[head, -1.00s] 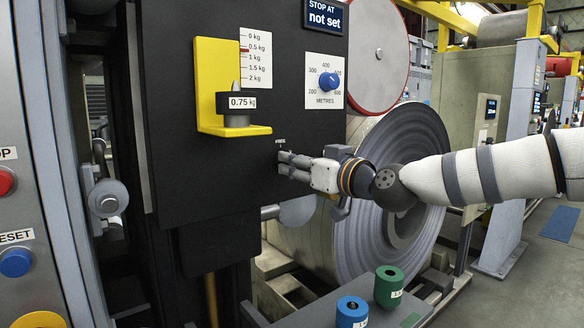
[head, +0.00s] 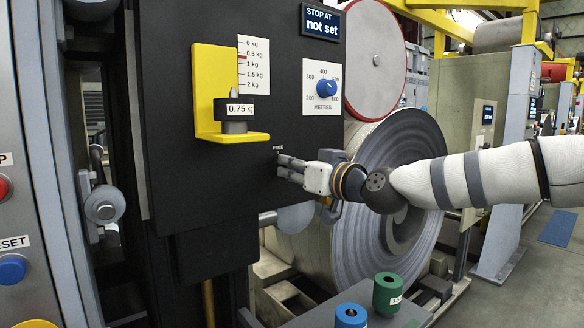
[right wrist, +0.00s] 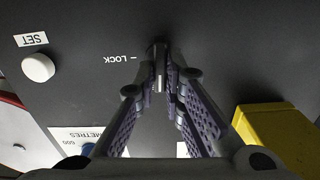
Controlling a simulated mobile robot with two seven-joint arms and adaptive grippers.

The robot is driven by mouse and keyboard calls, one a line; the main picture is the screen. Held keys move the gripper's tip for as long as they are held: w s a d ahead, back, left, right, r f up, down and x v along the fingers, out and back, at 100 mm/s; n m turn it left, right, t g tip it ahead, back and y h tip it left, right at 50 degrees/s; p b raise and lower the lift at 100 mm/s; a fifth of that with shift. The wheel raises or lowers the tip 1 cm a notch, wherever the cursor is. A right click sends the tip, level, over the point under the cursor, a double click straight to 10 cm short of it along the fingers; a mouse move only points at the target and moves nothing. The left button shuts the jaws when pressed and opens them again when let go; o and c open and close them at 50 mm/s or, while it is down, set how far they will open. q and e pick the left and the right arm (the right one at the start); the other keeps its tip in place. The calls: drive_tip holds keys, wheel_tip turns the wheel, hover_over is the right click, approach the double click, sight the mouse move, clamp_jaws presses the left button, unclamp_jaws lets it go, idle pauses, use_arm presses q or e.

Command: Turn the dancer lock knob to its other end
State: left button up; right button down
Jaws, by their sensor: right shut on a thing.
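The dancer lock knob (right wrist: 158,52) is a small dark knob on the black panel, with a pale line between my fingers. My right gripper (right wrist: 160,78) is shut on it, with a ridged finger on each side. In the head view my right gripper (head: 281,165) reaches in from the right and its fingers hide the knob. A FREE label (head: 279,148) sits just above the fingertips. A LOCK label (right wrist: 122,58) with a tick stands left of the knob in the right wrist view, upside down. My left gripper is not in view.
A yellow bracket (head: 201,85) with a 0.75 kg weight (head: 234,108) projects from the panel above left. A blue METRES dial (head: 327,88) is above right. A large steel coil (head: 400,190) stands behind my arm. A white SET button (right wrist: 38,67) shows in the wrist view.

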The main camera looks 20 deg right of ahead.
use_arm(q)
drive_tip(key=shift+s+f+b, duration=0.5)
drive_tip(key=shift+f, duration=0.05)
use_arm(e)
drive_tip(key=shift+w+d+f+m, duration=0.1)
drive_tip(key=shift+f+m, duration=0.05)
drive_tip(key=shift+m, duration=4.05)
drive_tip(key=shift+d+f+m, duration=0.1)
drive_tip(key=shift+f+m, duration=0.05)
drive_tip(key=shift+m, duration=4.35)
drive_tip(key=c, duration=1.7)
unclamp_jaws()
drive_tip(key=v, duration=1.2)
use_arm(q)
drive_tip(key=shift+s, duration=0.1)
